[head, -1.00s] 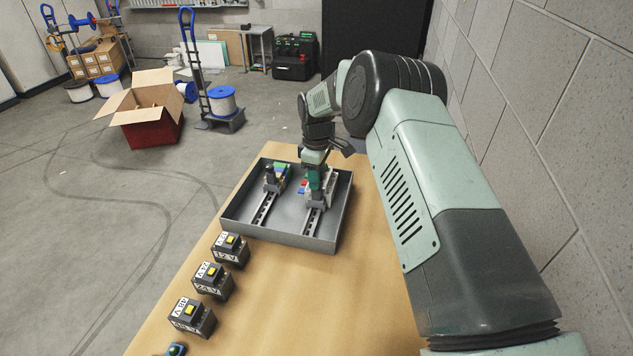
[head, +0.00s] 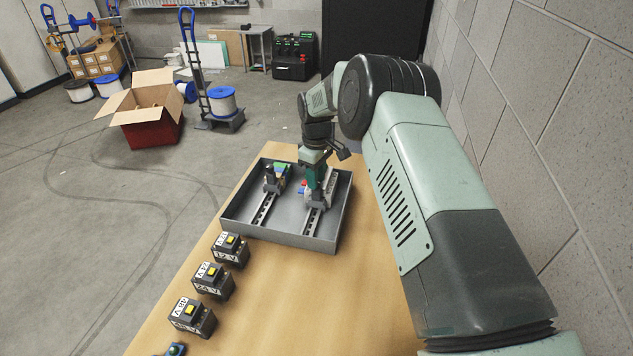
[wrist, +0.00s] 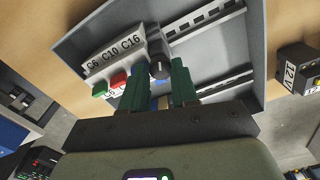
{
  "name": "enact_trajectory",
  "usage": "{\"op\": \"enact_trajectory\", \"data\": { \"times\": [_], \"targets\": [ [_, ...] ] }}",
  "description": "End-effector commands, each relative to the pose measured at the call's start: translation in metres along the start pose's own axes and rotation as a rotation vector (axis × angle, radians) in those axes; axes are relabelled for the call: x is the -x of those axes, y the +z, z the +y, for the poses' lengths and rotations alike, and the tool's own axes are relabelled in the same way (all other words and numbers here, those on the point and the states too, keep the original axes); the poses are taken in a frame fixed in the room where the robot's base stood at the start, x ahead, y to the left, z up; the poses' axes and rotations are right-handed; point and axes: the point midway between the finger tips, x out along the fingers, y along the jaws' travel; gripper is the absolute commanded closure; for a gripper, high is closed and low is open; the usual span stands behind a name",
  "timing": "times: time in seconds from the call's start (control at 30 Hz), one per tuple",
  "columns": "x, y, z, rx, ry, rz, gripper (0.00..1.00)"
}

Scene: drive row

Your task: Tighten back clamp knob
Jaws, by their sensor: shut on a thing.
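My gripper (wrist: 158,80) points down with its green fingers either side of a dark round knob (wrist: 160,66) in the wrist view, shut on it. The knob sits beside a white block (wrist: 115,50) marked C6 C10 C16. In the head view my gripper (head: 314,178) is over the right-hand rail (head: 313,220) in the grey tray (head: 285,240), and the knob is hidden there. I cannot tell how tight the knob is.
A second rail (head: 264,208) with a clamp and parts lies left in the tray. Several black boxes with yellow switches, one marked 12 V (head: 230,249), line the table's left edge. The wooden table (head: 290,300) is clear in front of the tray. A block wall (head: 560,130) stands at right.

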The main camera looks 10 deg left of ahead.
Motion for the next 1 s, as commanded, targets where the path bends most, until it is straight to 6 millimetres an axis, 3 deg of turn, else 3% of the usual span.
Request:
{"op": "enact_trajectory", "data": {
  "times": [0.03,0.77,0.8,1.0],
  "targets": [
    [0.0015,0.003,0.0077,-0.085,0.019,0.001,0.88],
    [0.0025,0.0037,0.0074,-1.363,0.016,0.01,0.9],
    [0.0025,0.0037,0.0073,-1.369,0.014,0.01,0.68],
    [0.0015,0.0025,0.0049,-1.361,0.009,0.006,0.38]
  ]
}}
